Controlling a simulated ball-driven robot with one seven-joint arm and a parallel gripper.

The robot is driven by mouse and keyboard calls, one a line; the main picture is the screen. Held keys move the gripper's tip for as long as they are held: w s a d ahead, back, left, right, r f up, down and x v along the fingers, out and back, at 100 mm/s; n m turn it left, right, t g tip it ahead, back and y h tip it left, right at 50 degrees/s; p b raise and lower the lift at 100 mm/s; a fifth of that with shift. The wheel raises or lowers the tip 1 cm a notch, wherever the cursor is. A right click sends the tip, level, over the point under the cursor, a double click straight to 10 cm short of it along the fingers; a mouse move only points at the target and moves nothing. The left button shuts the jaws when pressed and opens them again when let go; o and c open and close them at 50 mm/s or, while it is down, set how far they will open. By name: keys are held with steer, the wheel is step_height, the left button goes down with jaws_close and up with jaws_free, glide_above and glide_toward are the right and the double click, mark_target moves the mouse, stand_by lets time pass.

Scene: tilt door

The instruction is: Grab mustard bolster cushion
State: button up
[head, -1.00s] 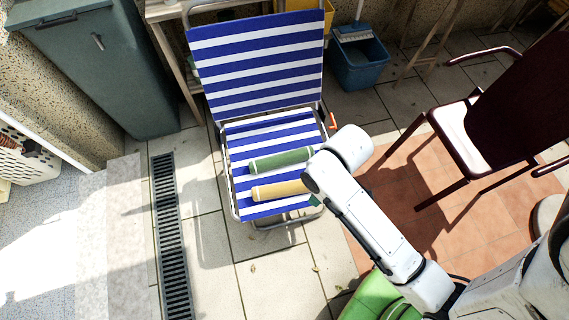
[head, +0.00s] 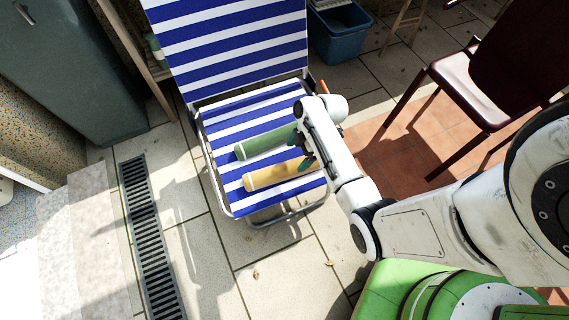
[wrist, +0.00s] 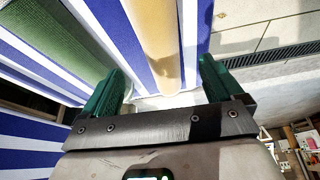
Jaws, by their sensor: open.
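The mustard bolster cushion (head: 272,174) lies on the seat of a blue and white striped folding chair (head: 222,112), near its front edge. In the wrist view the mustard cushion (wrist: 154,40) runs lengthwise, ahead of and between my open green fingers. My gripper (wrist: 160,85) is empty. In the head view my gripper (head: 306,152) is at the cushion's right end, partly hidden by my arm. A green bolster cushion (head: 265,142) lies just behind the mustard one; it also shows at the wrist view's left (wrist: 55,40).
A dark red chair (head: 480,90) stands at the right. A blue bucket (head: 340,38) is behind the striped chair. A grey-green bin (head: 70,65) stands at the left. Tiled floor and a drain grate (head: 150,240) lie in front.

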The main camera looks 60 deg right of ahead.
mark_target(288, 165)
steer(key=b+x, duration=0.2)
steer(key=x, duration=0.7)
steer(key=shift+w+a+b, duration=0.1)
steer(key=shift+a+b, duration=0.1)
steer(key=shift+b, duration=0.2)
steer(key=shift+c, duration=0.3)
steer(key=c, duration=1.3)
steer(key=shift+r, duration=0.15)
